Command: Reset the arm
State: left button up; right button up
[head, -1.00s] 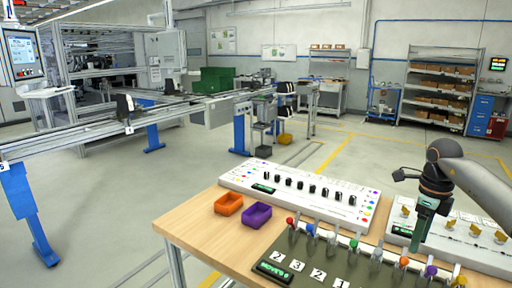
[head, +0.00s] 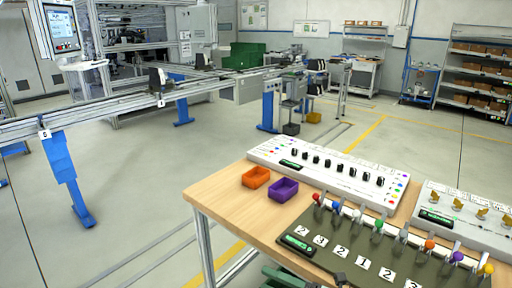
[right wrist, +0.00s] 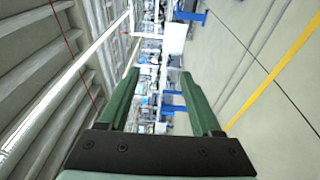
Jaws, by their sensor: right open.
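My right gripper (right wrist: 160,78) shows in the right wrist view. Its two green fingers are wide apart with nothing between them, and the room shows sideways behind them. In the head view the right arm no longer stands over the workbench (head: 213,193). A green piece shows at the bottom edge there, beside the bench's front; I cannot tell whether it is part of my gripper. My left gripper is in neither view.
The bench holds an orange bin (head: 256,178), a purple bin (head: 283,190), a white panel with black knobs (head: 400,200), a dark panel with colored-tipped levers (head: 330,262) and a panel with yellow switches (head: 440,216). A conveyor (head: 120,108) runs at left. Open floor lies between.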

jog(key=s+d+f+m+h, duration=0.6)
jog(key=s+f+m, duration=0.4)
jog(key=m, duration=0.4)
jog(key=s+d+f+m+h, duration=0.7)
jog(key=s+f+m, duration=0.3)
jog(key=m, duration=0.4)
jog(key=shift+s+f+h, duration=0.35)
jog(key=shift+f+h, duration=0.1)
jog(key=shift+h, duration=0.15)
jog(key=shift+c, duration=0.3)
